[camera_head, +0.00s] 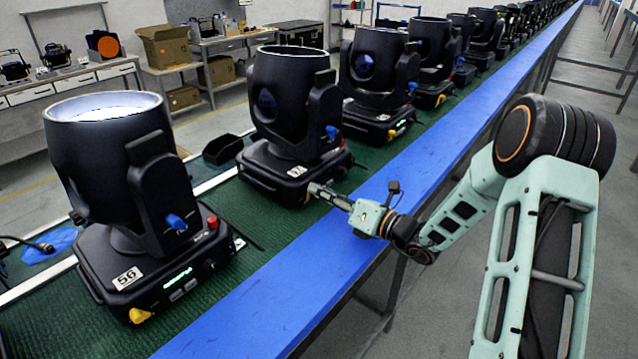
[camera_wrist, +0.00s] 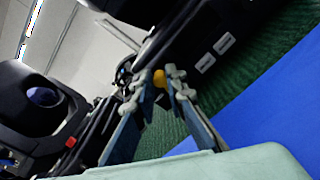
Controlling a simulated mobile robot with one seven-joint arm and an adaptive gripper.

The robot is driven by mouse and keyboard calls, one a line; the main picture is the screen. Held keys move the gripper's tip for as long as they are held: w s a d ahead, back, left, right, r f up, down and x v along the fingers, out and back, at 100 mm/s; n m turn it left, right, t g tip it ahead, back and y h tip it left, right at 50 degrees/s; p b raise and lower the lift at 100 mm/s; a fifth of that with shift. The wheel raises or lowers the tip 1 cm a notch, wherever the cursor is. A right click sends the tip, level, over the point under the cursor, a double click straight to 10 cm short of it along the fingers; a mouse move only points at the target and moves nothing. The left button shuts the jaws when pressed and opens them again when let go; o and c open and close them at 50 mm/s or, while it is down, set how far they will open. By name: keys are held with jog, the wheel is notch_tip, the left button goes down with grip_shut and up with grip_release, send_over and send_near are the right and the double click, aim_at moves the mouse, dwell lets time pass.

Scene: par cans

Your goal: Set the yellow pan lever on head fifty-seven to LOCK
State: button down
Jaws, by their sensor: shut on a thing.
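Head fifty-seven (camera_head: 286,110) is a black moving-head light with a tag on its base, standing on the green belt. My gripper (camera_head: 314,187) reaches over the blue rail to the base's near corner. In the wrist view, my gripper (camera_wrist: 161,77) has its fingertips closed around the yellow pan lever (camera_wrist: 159,78), which shows as a small yellow piece between them.
Head fifty-six (camera_head: 120,190) stands nearer at left, with its own yellow lever (camera_head: 140,316). More heads (camera_head: 375,85) line the belt behind. A blue tilt lever (camera_head: 331,132) is on head fifty-seven's side. The blue rail (camera_head: 300,270) runs beneath my arm.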

jog(key=shift+w+d+f+m+p, duration=0.1)
jog(key=shift+w+d+m+p, duration=0.05)
jog(key=shift+m+p, duration=0.45)
jog(key=shift+w+d+f+m+p, duration=0.1)
jog(key=shift+m+p, duration=0.25)
jog(key=shift+m, duration=0.35)
jog(key=c, duration=1.9)
grip_release()
jog(key=shift+c, duration=0.2)
jog(key=v, duration=1)
jog(key=shift+s+d, duration=0.25)
jog(key=shift+d, duration=0.05)
jog(key=shift+s+d, duration=0.4)
jog(key=shift+d, duration=0.1)
